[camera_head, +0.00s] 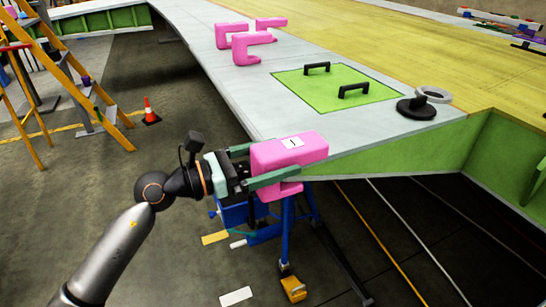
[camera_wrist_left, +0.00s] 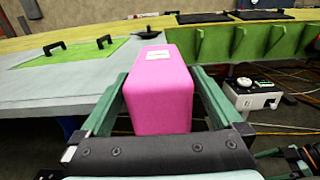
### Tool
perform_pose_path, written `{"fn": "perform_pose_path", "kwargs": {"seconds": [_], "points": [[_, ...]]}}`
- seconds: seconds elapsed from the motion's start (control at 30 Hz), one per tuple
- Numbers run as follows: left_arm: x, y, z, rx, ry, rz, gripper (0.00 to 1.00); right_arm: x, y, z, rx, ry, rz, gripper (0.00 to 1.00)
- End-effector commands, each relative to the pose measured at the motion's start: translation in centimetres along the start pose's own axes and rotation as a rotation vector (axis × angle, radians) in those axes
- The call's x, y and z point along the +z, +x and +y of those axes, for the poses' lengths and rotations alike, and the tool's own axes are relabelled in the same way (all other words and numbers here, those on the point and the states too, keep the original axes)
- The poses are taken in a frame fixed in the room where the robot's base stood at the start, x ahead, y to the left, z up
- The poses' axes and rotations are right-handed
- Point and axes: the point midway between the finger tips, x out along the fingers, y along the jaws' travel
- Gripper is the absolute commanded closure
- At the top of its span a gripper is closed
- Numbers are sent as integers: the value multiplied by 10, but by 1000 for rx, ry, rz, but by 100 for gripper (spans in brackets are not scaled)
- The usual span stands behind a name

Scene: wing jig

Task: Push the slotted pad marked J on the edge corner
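The pink slotted pad (camera_head: 290,150) carries a white label with a dark mark, too small to read surely. It is at the near corner of the grey wing panel (camera_head: 240,100), its lower part hanging below the edge. Whether the slot is around the edge is hidden. My left gripper (camera_head: 268,164) has one green finger along each side of the pad and looks shut on it. In the left wrist view the pad (camera_wrist_left: 160,95) sits between both fingers, in front of the panel (camera_wrist_left: 50,95).
Several other pink pads (camera_head: 247,50) lie farther back on the panel. A green hatch (camera_head: 330,88) with two black handles and a black round object (camera_head: 416,108) are to the right. A blue stand (camera_head: 290,225) is below the corner. A ladder (camera_head: 75,70) and cone (camera_head: 150,112) are left.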

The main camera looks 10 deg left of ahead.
Motion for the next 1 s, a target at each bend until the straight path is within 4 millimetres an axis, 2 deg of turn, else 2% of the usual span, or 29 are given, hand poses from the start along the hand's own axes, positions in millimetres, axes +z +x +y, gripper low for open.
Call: {"fn": "perform_pose_path", "kwargs": {"seconds": [0.3, 0.37, 0.43, 0.7, 0.83, 1.0], "points": [[-1, 0, 0, 0, 0, 2, 0, -2, 0, 1, 3, -1, 10, 6], [-1, 0, 0, 0, 0, 2, 0, 8, 0, 8, 19, 2, 7, 6], [-4, -16, 1, 3, 2, 4, 0, 22, 3, 10, 23, 4, -12, 6], [-6, -82, 0, 2, 2, 7, 0, 26, 17, 3, 2, 3, -12, 6], [-4, -103, 0, 0, 1, 5, 0, 20, 21, 0, -7, 1, -2, 6], [-2, -119, 0, 0, 0, 1, 0, 17, 24, -7, -22, -2, 2, 6]]}}
